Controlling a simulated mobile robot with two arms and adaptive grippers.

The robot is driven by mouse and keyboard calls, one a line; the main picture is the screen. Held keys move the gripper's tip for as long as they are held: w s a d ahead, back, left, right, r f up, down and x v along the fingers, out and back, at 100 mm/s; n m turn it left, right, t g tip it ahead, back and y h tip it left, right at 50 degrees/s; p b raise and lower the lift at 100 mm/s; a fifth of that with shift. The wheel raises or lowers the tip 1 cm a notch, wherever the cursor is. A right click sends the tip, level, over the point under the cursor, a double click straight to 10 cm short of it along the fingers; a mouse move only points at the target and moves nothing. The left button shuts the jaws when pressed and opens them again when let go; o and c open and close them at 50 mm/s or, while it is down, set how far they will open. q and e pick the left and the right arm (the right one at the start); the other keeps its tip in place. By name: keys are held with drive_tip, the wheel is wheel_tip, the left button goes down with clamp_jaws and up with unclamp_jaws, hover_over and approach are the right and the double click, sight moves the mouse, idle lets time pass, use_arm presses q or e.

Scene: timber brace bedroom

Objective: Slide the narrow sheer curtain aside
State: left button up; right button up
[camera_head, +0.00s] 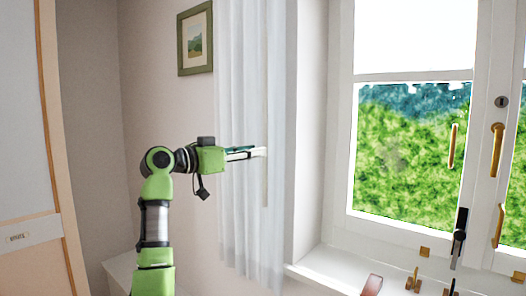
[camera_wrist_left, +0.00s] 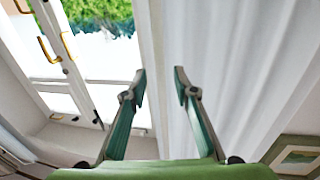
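The narrow sheer curtain (camera_head: 238,100) hangs in white folds to the left of the window in the head view. It also fills the middle and right of the left wrist view (camera_wrist_left: 235,60). My left gripper (camera_head: 262,152) points right, in front of the curtain near its right part. A thin pale vertical strip (camera_head: 265,185) runs down the curtain by the fingertips. In the left wrist view the two fingers of the left gripper (camera_wrist_left: 160,78) stand apart, with pale curtain behind the gap. I cannot tell whether they touch the cloth. My right gripper is not in view.
The window (camera_head: 415,150) with brass handles (camera_head: 496,150) is on the right, above a white sill (camera_head: 318,275). Small brass fittings and a brown object (camera_head: 372,285) are near the sill. A framed picture (camera_head: 195,38) hangs left of the curtain. A door (camera_head: 28,150) is at far left.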

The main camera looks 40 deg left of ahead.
use_arm(q)
drive_tip(key=v, duration=0.7)
idle(0.3)
